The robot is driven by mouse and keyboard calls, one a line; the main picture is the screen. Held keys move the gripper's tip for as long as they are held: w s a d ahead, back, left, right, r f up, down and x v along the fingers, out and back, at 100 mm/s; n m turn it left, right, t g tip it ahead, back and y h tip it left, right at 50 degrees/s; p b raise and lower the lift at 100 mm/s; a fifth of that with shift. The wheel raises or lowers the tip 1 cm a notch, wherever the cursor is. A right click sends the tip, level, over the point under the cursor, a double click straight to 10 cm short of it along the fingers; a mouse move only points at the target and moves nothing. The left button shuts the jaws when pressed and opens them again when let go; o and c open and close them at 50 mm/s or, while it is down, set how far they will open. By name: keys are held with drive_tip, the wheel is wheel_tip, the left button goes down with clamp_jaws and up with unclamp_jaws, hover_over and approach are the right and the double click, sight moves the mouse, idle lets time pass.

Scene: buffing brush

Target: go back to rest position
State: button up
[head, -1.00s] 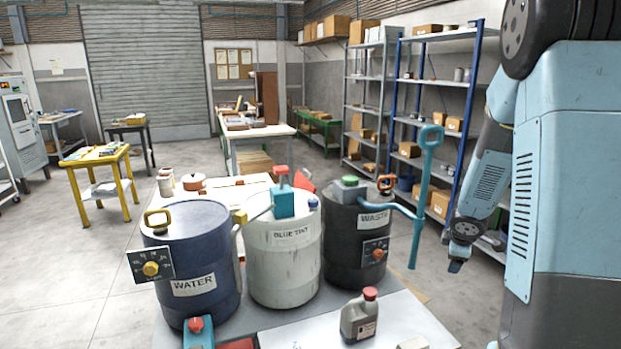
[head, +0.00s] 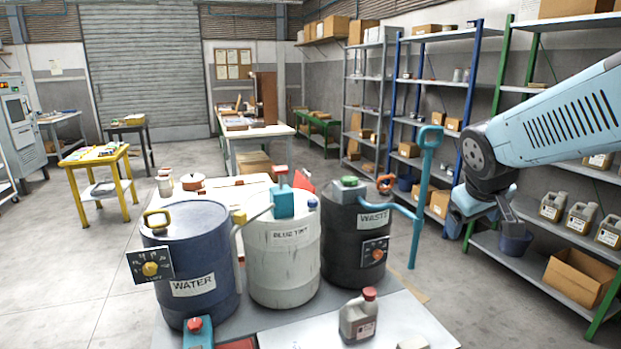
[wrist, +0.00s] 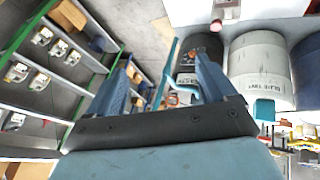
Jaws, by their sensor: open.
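My gripper (head: 476,216) hangs at the right of the head view, in front of the shelves and to the right of the blue pump handle (head: 421,200). In the wrist view, its two blue fingers (wrist: 165,64) are spread apart with nothing held between them. The black WASTE drum (head: 355,250) stands to the left of the gripper, clear of it. The white BLUE TINT drum (head: 283,262) and the blue WATER drum (head: 193,255) stand further left.
A grey jug with a red cap (head: 358,318) stands on the near table. A green-framed shelf (head: 540,262) with jugs, a bucket (head: 515,243) and an open box (head: 580,280) is behind my arm. Open floor (head: 455,300) lies between the drums and this shelf.

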drive_tip(key=s+a+r+m+y, duration=0.2)
drive_tip(key=s+a+y, duration=0.1)
drive_tip(key=s+a, duration=0.5)
drive_tip(key=shift+s+a+r, duration=0.2)
drive_tip(key=shift+s+r, duration=0.2)
drive_tip(key=shift+s, duration=1.35)
